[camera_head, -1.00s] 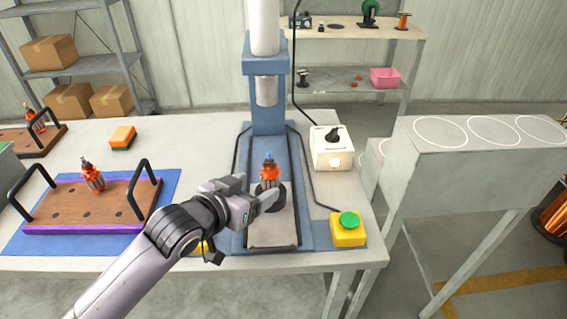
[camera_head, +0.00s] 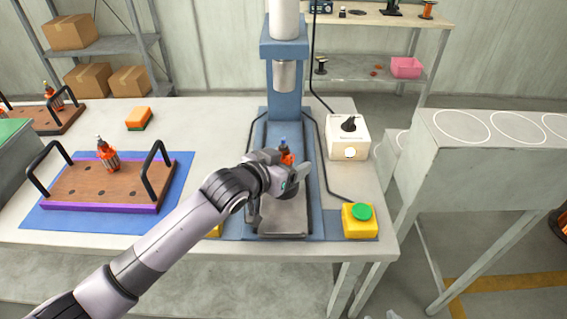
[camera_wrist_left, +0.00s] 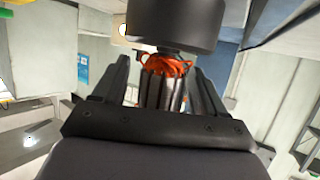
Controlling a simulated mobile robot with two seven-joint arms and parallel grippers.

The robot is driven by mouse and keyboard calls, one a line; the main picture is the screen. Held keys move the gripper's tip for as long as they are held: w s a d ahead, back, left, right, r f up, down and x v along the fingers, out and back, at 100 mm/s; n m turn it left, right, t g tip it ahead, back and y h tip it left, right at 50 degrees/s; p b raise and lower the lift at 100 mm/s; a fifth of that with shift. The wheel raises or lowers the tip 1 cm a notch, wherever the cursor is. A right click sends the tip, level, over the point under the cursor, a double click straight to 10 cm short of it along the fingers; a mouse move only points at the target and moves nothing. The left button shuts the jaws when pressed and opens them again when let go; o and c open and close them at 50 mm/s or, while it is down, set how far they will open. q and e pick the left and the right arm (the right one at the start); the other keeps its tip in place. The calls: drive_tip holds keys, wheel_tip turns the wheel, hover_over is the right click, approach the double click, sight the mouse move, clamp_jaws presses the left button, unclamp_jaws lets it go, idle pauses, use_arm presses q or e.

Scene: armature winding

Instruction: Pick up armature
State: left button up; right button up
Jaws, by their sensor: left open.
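An armature (camera_head: 286,154) with orange windings and a blue tip stands upright at the blue press, below its ram. My left gripper (camera_head: 284,182) is at this armature and partly hides it and its black round holder. In the left wrist view the armature (camera_wrist_left: 164,88) sits between the two open black fingers (camera_wrist_left: 160,72), with a gap visible at its sides. The black holder (camera_wrist_left: 175,25) fills the top of that view. A second armature (camera_head: 107,155) stands on a wooden tray (camera_head: 75,187) at the left. My right gripper is not in view.
The press (camera_head: 286,95) has a grey plate in front. A yellow box with a green button (camera_head: 360,221) and a white switch box (camera_head: 347,140) stand to its right. Another tray (camera_head: 52,122) is farther left.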

use_arm(q)
drive_tip(key=shift+w+d, duration=0.1)
drive_tip(key=c, duration=1.2)
wheel_tip(320, 180, up, 20)
drive_tip(key=shift+p, duration=0.4)
